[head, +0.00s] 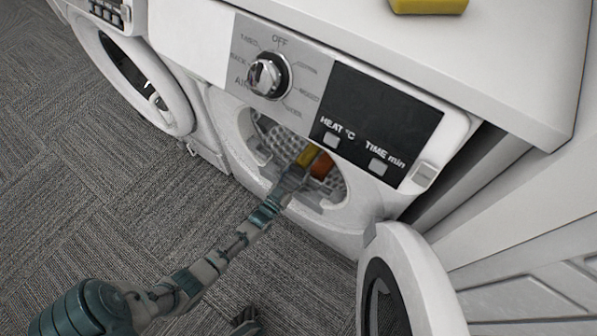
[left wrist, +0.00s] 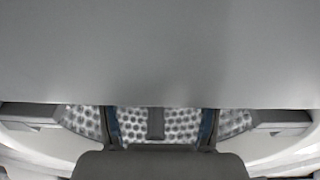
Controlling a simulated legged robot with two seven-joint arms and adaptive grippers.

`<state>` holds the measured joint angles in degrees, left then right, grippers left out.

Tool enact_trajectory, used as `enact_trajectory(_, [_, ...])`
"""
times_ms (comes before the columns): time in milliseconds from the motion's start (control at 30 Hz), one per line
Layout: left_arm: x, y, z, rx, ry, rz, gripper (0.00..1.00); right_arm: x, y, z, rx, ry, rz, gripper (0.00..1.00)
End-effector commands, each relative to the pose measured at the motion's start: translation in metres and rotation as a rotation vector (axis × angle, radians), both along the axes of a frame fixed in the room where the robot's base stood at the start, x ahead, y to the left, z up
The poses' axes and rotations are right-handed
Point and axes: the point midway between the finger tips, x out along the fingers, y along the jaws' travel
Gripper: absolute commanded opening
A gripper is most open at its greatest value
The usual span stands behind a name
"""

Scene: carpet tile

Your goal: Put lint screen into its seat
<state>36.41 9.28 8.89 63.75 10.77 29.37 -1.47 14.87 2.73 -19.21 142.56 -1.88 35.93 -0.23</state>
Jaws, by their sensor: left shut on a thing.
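My left gripper (head: 292,178) reaches into the round opening of the white dryer (head: 236,140). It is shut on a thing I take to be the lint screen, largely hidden. A yellow piece (head: 308,155) and an orange-brown piece (head: 321,166) show at its tip; I cannot tell whether they belong to the screen. In the left wrist view the two fingers of the gripper (left wrist: 160,128) show apart, with a grey bar between them. A plain grey surface (left wrist: 160,50) fills the upper half. The seat cannot be made out. My right gripper is not clearly seen.
The dryer door (head: 425,275) hangs open at the lower right. The control panel with its knob (head: 268,74) is above the opening. The perforated drum wall (head: 275,140) shows inside. A second machine (head: 130,75) stands at the left. A yellow block (head: 428,5) lies on top.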

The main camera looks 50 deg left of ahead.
Motion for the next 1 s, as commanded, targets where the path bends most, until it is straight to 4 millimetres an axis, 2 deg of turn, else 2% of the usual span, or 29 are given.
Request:
enact_trajectory(433, [-0.001, 0.0, -0.013, 0.0, 0.002, 0.0, 0.07, -0.001, 0.0, 0.002, 0.002, -0.031, 0.0, 0.87])
enact_trajectory(467, [0.0, 0.0, -0.012, 0.0, 0.002, 0.0, 0.68, -0.001, 0.0, 0.004, 0.002, -0.035, 0.0, 0.87])
enact_trajectory(567, [0.0, 0.0, -0.012, 0.0, 0.002, 0.0, 0.93, -0.001, 0.0, 0.006, 0.002, -0.043, 0.001, 0.87])
enact_trajectory(867, [-0.002, 0.0, -0.014, -0.002, 0.006, 0.001, 0.93, 0.001, 0.001, 0.001, -0.001, -0.027, 0.0, 0.87])
enact_trajectory(1000, [-0.013, -0.003, -0.017, -0.002, 0.008, 0.0, 0.93, -0.002, 0.001, 0.003, -0.001, -0.031, 0.001, 0.87])
